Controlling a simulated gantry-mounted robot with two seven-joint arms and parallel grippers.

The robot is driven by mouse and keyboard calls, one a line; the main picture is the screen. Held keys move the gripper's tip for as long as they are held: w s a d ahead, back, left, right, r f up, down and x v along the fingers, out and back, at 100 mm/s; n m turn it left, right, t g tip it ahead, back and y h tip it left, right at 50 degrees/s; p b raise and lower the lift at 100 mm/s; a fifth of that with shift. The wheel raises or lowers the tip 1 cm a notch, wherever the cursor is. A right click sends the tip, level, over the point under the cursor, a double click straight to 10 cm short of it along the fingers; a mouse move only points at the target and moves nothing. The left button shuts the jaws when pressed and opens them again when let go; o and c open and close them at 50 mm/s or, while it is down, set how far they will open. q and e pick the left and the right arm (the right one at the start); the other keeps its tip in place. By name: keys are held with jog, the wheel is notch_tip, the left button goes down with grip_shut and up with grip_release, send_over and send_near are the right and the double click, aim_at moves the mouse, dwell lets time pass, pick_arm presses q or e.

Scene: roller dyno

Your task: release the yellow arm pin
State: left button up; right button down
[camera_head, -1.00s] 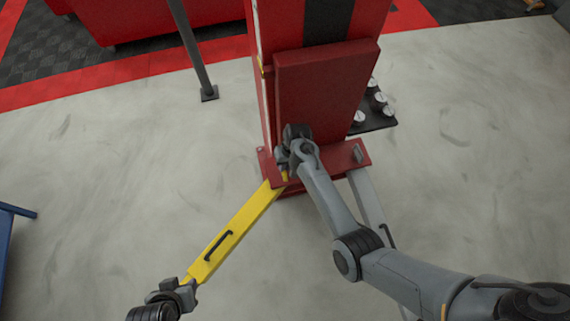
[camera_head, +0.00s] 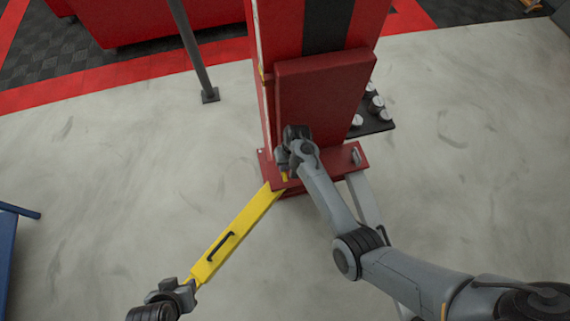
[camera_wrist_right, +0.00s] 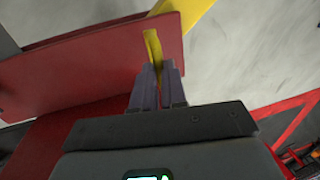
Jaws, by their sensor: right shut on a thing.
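The yellow arm (camera_head: 237,234) runs from the red carriage plate at the lift column's foot down to the lower left, with a black handle on top. The yellow arm pin (camera_wrist_right: 152,46) stands at the red plate in the right wrist view. My right gripper (camera_wrist_right: 159,76) is shut on this pin, its fingers on either side. In the head view my right gripper (camera_head: 284,169) hides most of the pin. My left gripper (camera_head: 184,290) is at the outer end of the yellow arm; whether its jaws are open or shut does not show clearly.
The red lift column (camera_head: 325,105) stands behind my right gripper. A grey arm (camera_head: 363,200) extends from the plate's right side, partly behind my right arm. A dark shelf with round pads (camera_head: 373,122) is right of the column. A dark post (camera_head: 197,55) stands left. Open floor surrounds these.

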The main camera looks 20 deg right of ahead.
jog(key=shift+w+a+r, duration=0.1)
jog(key=shift+r, duration=0.25)
jog(key=c, duration=1.2)
grip_release()
jog(key=shift+f, duration=0.1)
jog(key=shift+o, duration=0.2)
notch_tip(320, 180, up, 11)
jog(key=d+p, duration=0.1)
jog(key=d, duration=0.1)
jog(key=shift+s+d+f, duration=0.15)
jog(key=shift+s+f, duration=0.05)
jog(key=shift+s, duration=0.05)
